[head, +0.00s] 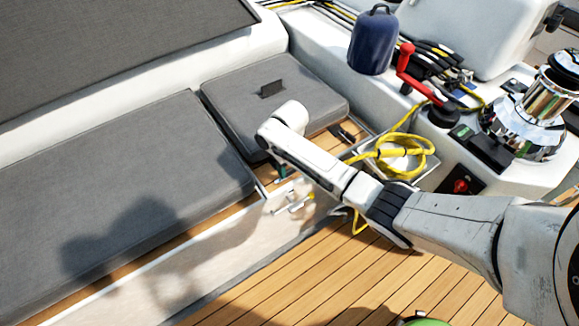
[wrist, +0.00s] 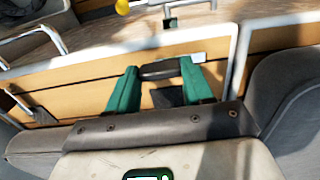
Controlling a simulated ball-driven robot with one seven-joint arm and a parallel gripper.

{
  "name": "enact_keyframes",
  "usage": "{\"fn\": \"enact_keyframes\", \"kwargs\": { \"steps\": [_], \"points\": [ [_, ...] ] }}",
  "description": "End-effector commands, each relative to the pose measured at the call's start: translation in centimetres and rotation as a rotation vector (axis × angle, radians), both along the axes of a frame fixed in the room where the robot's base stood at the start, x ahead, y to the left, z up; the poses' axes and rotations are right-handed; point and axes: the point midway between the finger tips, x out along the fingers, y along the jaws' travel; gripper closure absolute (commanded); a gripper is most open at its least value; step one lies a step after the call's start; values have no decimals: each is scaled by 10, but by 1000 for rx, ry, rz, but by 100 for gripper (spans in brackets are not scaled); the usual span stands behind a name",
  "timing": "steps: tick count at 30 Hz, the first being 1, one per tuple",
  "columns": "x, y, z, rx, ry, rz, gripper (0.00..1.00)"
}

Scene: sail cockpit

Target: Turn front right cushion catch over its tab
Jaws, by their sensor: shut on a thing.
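The grey cushion (head: 270,105) lies on the wooden seat at the far end of the bench. My gripper (head: 282,174) is at its near front edge in the head view, mostly hidden behind my arm. In the wrist view the green fingers of my gripper (wrist: 160,77) are shut on a dark bar, the cushion catch (wrist: 159,71). A dark square patch (wrist: 168,97) shows just below it between the fingers; I cannot tell whether it is the tab or a shadow. A second dark catch (head: 341,133) lies farther right along the cushion's front edge.
A long grey cushion (head: 120,190) covers the bench at left. A coiled yellow rope (head: 405,157) hangs at right, near a red-handled winch crank (head: 408,68), a blue container (head: 373,42) and a chrome winch (head: 530,115). Metal rails (head: 292,204) stick out below the seat edge.

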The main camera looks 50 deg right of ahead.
Motion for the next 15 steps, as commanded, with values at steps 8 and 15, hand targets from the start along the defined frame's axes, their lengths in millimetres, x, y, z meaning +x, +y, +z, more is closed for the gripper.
{"fn": "enact_keyframes", "kwargs": {
  "steps": [8, 15],
  "points": [
    [-1, 1, 1, 2, 3, -38, 79],
    [0, 2, 2, 2, 4, -174, 79]
  ]
}}
